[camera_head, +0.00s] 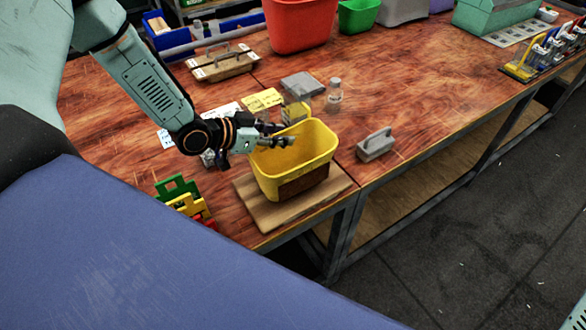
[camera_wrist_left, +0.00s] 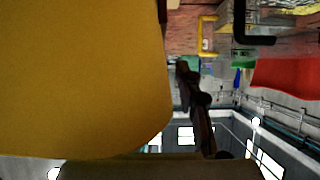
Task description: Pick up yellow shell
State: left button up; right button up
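The yellow shell (camera_head: 318,150), an open-topped bin-like form, stands upright on a wooden board (camera_head: 262,212) at the table's front edge. My left gripper (camera_head: 290,142) reaches in from the left, its fingers at the shell's upper left rim, with at least one over the opening. In the left wrist view the shell (camera_wrist_left: 80,80) fills the left side as a large yellow surface, and a dark finger (camera_wrist_left: 197,105) shows just right of it. The other finger is mostly hidden, so I cannot tell whether they grip the wall. My right gripper is not in view.
A grey handled block (camera_head: 375,146) sits right of the shell. A clear bottle (camera_head: 335,92) and a grey plate (camera_head: 302,84) lie behind it. Green, yellow and red pieces (camera_head: 184,200) stand at the left. A red bin (camera_head: 298,20) is at the back.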

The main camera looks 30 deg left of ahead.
pick_arm(q)
jog(key=shift+w+f, duration=0.15)
jog(key=shift+w, duration=0.15)
jog(key=shift+c, duration=0.3)
grip_shut()
jog(key=shift+s+d, duration=0.1)
